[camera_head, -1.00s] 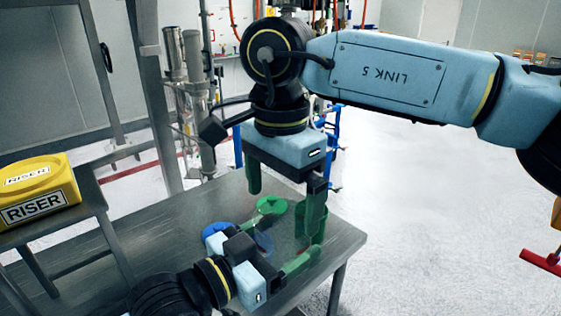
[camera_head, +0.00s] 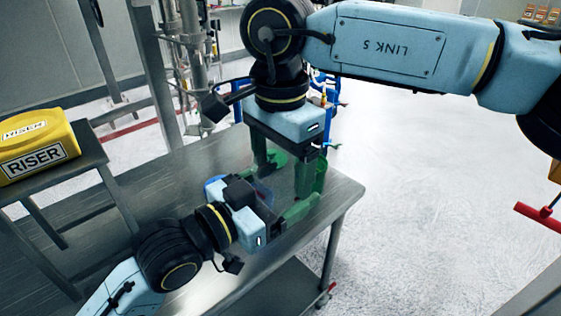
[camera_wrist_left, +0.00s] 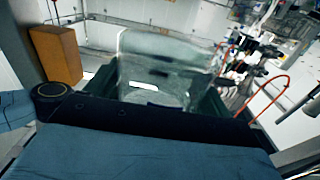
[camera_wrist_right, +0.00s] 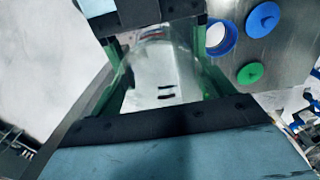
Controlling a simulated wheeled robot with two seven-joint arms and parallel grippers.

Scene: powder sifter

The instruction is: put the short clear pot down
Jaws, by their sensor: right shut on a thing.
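The short clear pot shows between green fingers in the right wrist view (camera_wrist_right: 168,68) and in the left wrist view (camera_wrist_left: 165,68). Two short dark marks are on it. My right gripper (camera_head: 282,173) points down over the table and is shut on the pot. My left gripper (camera_head: 284,198) lies low, reaching in from the left. Its fingers stand on both sides of the pot, and the right wrist view shows gaps between them and the pot, so it is open. The pot's underside is hidden, so I cannot tell whether it touches the table.
The metal table (camera_head: 190,160) has bare surface at left. A blue lid (camera_wrist_right: 262,20), a green lid (camera_wrist_right: 250,73) and a blue-rimmed container (camera_wrist_right: 221,37) lie close to the grippers. A yellow RISER box (camera_head: 38,145) sits on a raised stand at left. The table's right edge is near.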

